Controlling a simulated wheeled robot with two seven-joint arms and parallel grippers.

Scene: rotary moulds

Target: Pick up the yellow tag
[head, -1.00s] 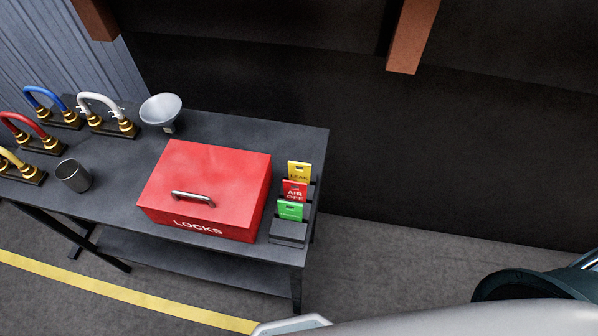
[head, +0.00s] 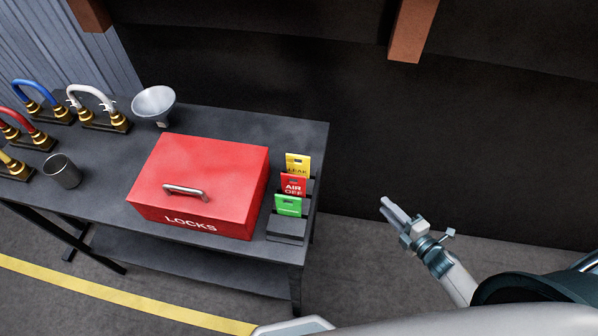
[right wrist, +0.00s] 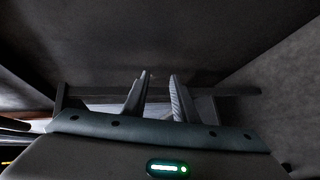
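The yellow tag (head: 297,164) stands upright at the back of a dark stepped holder (head: 287,230) on the table's right end, in the head view. A red tag (head: 293,185) marked "AIR OFF" and a green tag (head: 288,205) stand in front of it and hide its lower part. My right gripper (head: 386,204) is to the right of the table, apart from the tags. In the right wrist view its two fingers (right wrist: 157,84) stand apart with nothing between them. My left gripper is not in view.
A red box (head: 205,175) marked "LOCKS" stands just left of the holder. A funnel (head: 154,101), a grey cup (head: 62,171) and several coloured hose loops (head: 98,109) are farther left on the dark table (head: 225,123). Floor right of the table is clear.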

